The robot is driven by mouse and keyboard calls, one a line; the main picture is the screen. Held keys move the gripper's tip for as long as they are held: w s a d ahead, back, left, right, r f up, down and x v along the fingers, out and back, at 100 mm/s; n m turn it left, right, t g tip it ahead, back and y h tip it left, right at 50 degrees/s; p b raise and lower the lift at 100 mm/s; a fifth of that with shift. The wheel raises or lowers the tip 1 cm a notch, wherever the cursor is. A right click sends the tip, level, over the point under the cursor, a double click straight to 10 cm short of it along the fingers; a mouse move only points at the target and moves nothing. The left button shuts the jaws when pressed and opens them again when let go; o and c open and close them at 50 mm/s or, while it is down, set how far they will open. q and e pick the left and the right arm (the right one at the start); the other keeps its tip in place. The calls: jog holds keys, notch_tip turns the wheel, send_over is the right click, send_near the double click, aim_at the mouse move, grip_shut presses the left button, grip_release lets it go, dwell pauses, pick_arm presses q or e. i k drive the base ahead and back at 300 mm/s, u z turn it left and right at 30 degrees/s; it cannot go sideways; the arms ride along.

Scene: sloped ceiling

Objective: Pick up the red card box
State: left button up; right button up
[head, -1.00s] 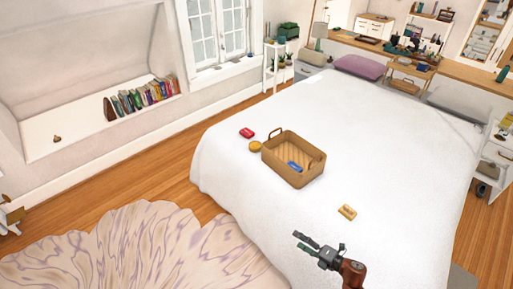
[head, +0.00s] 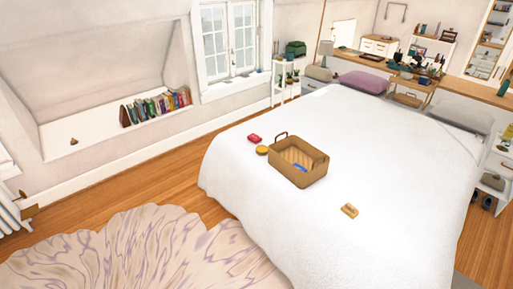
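The red card box (head: 255,138) lies flat on the white bed, close to its left edge. It is just behind a round yellow object (head: 262,150) and to the left of the tan basket (head: 322,177), apart from the basket. Neither of my grippers shows in the head view now.
The basket has a handle and holds a blue item (head: 300,167). A small tan block (head: 349,210) lies on the bed nearer to me. The white bed (head: 385,150) is otherwise mostly clear. A pale patterned rug (head: 150,255) covers the floor at lower left.

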aim_at(253, 137)
jog(key=u, duration=0.6)
jog(key=i, duration=0.85)
jog(key=u, duration=0.6)
jog(key=i, duration=3.25)
jog(key=z, duration=1.55)
jog(key=i, duration=0.85)
jog(key=z, duration=1)
